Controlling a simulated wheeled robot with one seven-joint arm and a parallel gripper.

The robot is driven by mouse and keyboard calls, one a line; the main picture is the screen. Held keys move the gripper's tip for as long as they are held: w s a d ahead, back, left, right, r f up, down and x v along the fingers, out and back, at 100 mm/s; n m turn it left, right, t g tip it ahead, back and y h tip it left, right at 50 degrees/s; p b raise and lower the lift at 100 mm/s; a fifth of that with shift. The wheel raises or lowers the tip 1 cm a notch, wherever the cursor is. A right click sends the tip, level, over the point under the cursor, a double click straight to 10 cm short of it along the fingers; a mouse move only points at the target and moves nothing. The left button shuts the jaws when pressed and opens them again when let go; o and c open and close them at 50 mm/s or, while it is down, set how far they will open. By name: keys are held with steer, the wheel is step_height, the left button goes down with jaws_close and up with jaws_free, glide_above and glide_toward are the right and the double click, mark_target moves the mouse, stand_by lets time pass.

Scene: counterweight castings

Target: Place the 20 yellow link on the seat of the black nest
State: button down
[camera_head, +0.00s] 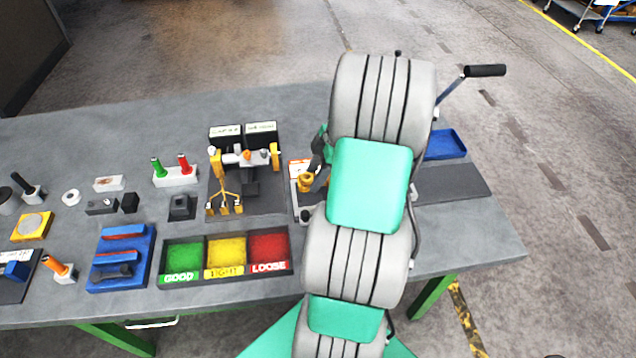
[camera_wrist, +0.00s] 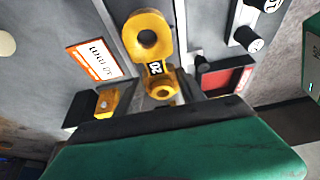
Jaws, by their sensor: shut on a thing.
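The yellow link (camera_wrist: 148,38) has a round eye at its far end and a black "20" label at its middle. Its near end meets the dark edge of my gripper (camera_wrist: 165,105), which is shut on it. In the head view, yellow of the link (camera_head: 306,182) shows beside the dark fingers of my gripper (camera_head: 318,158), over the right part of the bench. My arm hides much of that area. A small black block with a hollowed top (camera_head: 181,207) stands left of centre; I cannot tell for sure whether it is the black nest.
An orange-edged sign (camera_wrist: 93,60) lies beside the link. A green, yellow and red sorting tray (camera_head: 224,286) sits at the front, with a blue tray (camera_head: 122,286) to its left. Yellow fixtures stand on a dark mat (camera_head: 270,203). A blue bin (camera_head: 446,144) lies at the right.

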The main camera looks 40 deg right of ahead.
steer(key=shift+d+f+b, duration=0.25)
steer(key=shift+f+b, duration=0.1)
steer(key=shift+f, duration=0.65)
steer(key=shift+d+f+b, duration=0.2)
steer(key=shift+f+b, duration=0.15)
steer(key=shift+f, duration=0.6)
steer(key=shift+s+f, duration=0.1)
steer(key=shift+f, duration=0.05)
steer(key=c, duration=0.7)
jaws_free()
steer(key=shift+a, duration=0.1)
